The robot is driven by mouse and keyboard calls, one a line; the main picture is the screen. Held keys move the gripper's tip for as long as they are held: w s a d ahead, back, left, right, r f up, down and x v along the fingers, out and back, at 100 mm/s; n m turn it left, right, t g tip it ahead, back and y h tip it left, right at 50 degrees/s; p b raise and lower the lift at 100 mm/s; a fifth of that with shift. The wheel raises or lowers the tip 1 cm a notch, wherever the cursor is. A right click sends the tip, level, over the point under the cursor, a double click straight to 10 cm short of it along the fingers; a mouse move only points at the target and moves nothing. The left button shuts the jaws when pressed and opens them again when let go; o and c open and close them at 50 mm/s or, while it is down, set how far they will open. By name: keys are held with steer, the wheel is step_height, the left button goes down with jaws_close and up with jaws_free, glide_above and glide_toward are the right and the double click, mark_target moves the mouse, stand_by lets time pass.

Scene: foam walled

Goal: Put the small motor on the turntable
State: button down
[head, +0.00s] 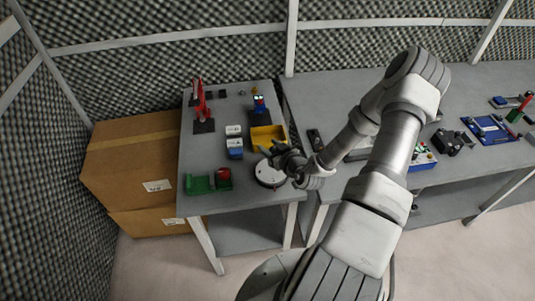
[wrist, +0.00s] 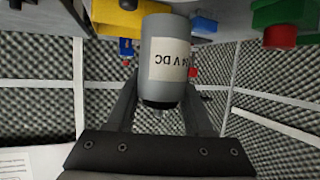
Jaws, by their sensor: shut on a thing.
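The small motor (wrist: 168,58) is a grey cylinder with a pale label ending in "4 V DC", filling the middle of the wrist view. My gripper (head: 268,151) is shut on it, with one dark finger on each side in the wrist view. In the head view my gripper is over the far edge of the turntable (head: 267,175), a white round disc with a dark rim near the front right of the left table. The motor cannot be made out clearly there, and my gripper hides part of the disc.
A yellow bin (head: 268,136) stands just behind the turntable. A white-and-blue box (head: 235,148) is to its left, and a green fixture (head: 200,184) with a red part (head: 223,175) is at front left. A red arm-like device (head: 199,102) stands farther back. Cartons (head: 130,165) flank the table.

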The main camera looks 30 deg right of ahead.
steer(key=shift+w+a+f, duration=0.2)
steer(key=shift+w+f, duration=0.2)
steer(key=shift+w, duration=0.15)
steer(key=shift+f, duration=1.9)
steer(key=shift+f, duration=0.1)
steer(key=shift+f, duration=0.15)
steer(key=shift+c, duration=1.4)
jaws_free()
steer(key=shift+r, duration=0.2)
steer(key=v, duration=1.2)
